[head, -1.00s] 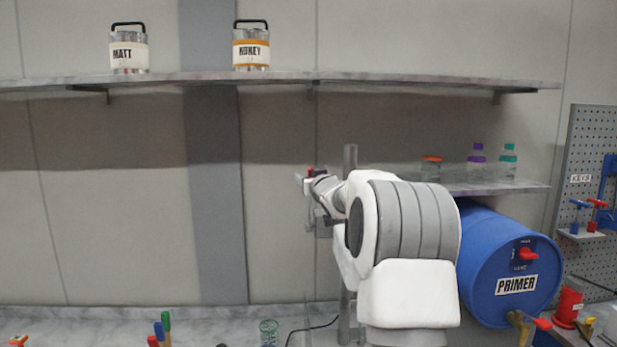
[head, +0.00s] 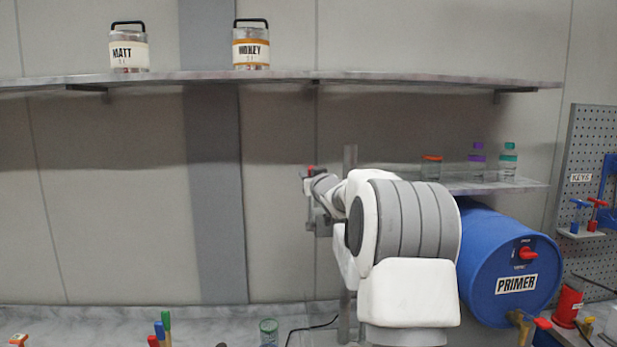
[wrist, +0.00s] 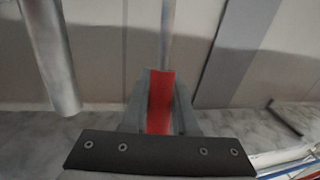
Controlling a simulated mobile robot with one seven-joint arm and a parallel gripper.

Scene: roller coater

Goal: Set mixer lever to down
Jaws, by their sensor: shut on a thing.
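The red lever (wrist: 159,100) shows in the wrist view between the two grey fingers of my gripper (wrist: 160,95), which is shut on it. A thin grey rod (wrist: 167,35) runs up behind the lever. In the head view a small bit of red (head: 311,170) shows at the far end of my arm, by a grey metal post (head: 350,160). My arm hides most of the mixer there, and the lever's tilt cannot be told.
A blue PRIMER drum (head: 485,255) and a small shelf with bottles (head: 477,163) are right of my arm. A green cup (head: 268,331) stands on the counter below. The wall left of my arm is clear.

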